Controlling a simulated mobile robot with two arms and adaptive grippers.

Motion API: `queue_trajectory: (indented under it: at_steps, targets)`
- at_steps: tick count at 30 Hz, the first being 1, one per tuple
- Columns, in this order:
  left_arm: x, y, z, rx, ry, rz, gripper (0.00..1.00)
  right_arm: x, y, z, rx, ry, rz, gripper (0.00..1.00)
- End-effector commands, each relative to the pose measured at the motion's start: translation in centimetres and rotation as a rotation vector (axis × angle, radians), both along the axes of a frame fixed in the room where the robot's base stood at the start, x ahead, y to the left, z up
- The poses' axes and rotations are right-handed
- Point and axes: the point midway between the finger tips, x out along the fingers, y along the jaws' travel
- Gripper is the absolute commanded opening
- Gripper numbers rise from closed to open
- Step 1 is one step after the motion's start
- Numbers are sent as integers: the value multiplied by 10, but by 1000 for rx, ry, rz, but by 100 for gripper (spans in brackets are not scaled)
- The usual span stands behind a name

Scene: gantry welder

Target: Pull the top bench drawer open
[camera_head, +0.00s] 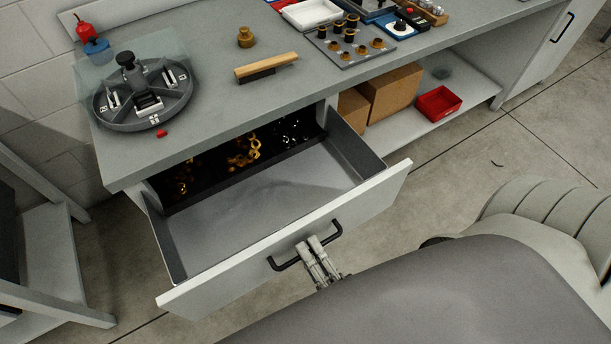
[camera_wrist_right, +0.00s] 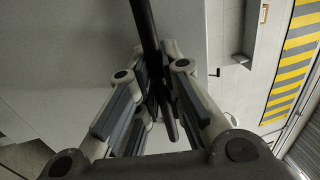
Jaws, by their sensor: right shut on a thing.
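The top bench drawer (camera_head: 290,238) is pulled well out from the bench in the head view. Its light front panel faces me and carries a black bar handle (camera_head: 284,264). The grey tray floor shows bare at the front, with gold and silver small parts on a dark strip at the back. My right gripper (camera_head: 313,245) is shut on the middle of the handle. In the right wrist view the dark handle bar (camera_wrist_right: 145,25) runs between the fingers (camera_wrist_right: 158,85). My left gripper is in neither view.
The bench top (camera_head: 210,110) holds a round fixture (camera_head: 145,95), a wood-handled brush (camera_head: 266,67) and a plate of brass parts (camera_head: 350,45). Cardboard boxes (camera_head: 390,92) and a red bin (camera_head: 438,103) sit on the lower shelf. Open floor (camera_head: 470,170) lies to the drawer's right.

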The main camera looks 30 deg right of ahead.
Motion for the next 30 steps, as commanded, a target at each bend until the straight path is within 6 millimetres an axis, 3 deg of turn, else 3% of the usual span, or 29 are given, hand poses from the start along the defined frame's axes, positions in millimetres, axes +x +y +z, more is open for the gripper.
queue_trajectory:
  at_steps: [8, 9, 14, 24, 30]
  targets:
    - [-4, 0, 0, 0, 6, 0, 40, 0, 0, -1, -1, 2, 1, 0]
    - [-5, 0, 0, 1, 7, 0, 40, 0, 0, -1, -1, 1, 1, 12]
    - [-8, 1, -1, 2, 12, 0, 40, 0, 0, 0, -1, 1, 1, 32]
    - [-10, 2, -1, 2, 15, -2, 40, -2, 0, -1, -1, 1, 0, 32]
    - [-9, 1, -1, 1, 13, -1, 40, -29, -1, -7, -2, 5, 2, 32]
